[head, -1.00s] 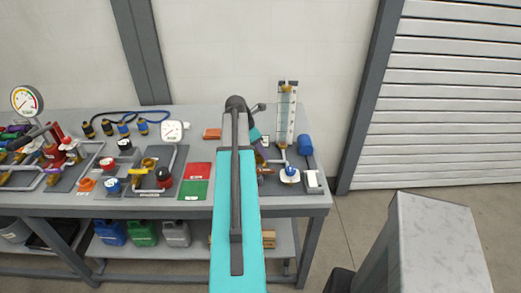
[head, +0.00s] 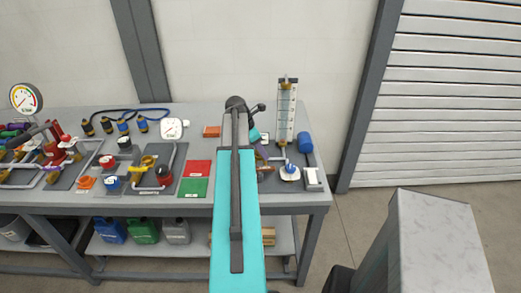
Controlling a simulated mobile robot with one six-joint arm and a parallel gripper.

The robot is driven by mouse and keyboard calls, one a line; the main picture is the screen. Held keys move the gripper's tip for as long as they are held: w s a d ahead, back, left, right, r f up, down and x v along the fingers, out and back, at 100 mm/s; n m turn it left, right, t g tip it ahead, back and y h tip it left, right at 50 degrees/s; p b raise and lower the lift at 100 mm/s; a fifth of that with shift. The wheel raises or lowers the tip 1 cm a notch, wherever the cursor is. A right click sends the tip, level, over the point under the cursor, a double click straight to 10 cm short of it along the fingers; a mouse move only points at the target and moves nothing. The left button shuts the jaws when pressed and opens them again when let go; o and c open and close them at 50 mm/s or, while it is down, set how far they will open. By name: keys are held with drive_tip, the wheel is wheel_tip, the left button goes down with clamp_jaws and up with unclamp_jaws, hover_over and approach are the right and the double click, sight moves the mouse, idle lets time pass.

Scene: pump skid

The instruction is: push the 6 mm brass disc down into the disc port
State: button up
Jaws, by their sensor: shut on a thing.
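My arm reaches away from me over the right end of the bench, and its cyan link covers much of the spot where it works. My gripper (head: 256,136) shows only in part beyond that link. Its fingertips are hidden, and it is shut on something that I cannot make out. I cannot pick out the 6 mm brass disc or the disc port. Small brass-coloured parts (head: 266,170) show just right of the arm, too small to name.
A flowmeter column (head: 286,112), a blue cylinder (head: 305,143) and a blue-topped white part (head: 290,173) stand close right of the gripper. Red (head: 197,168) and green (head: 193,188) mats lie left of the arm. A grey pedestal (head: 437,245) stands at front right.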

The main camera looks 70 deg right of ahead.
drive_tip(key=shift+f, duration=0.45)
idle(0.4)
drive_tip(key=o, duration=1.3)
drive_tip(key=shift+c, duration=0.2)
drive_tip(key=b+v, duration=0.3)
drive_tip(key=v, duration=1)
drive_tip(key=shift+r, duration=0.45)
